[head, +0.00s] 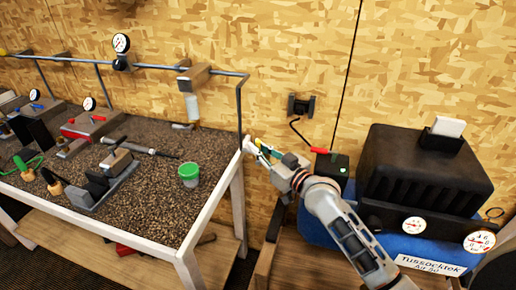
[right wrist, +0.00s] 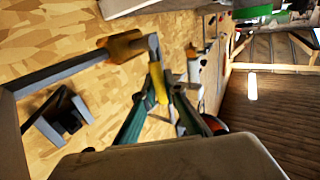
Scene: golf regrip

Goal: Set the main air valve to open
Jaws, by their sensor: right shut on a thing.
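A yellow lever (right wrist: 160,84) shows in the right wrist view beside a brass-coloured valve body (right wrist: 122,47) on a grey pipe (right wrist: 60,72). The lever lies roughly across the pipe's line there. My right gripper (head: 262,150) is at the right end of the bench, by the lower end of the pipe drop (head: 239,108). It is shut on the yellow lever, with the fingers (right wrist: 163,100) on either side of it. In the head view the gripper hides most of the valve. My left gripper is not in view.
A compressor with a black cover (head: 425,165) and blue tank (head: 405,242) stands at the right. The bench (head: 150,190) at the left holds a green-topped cup (head: 189,175) and several tools.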

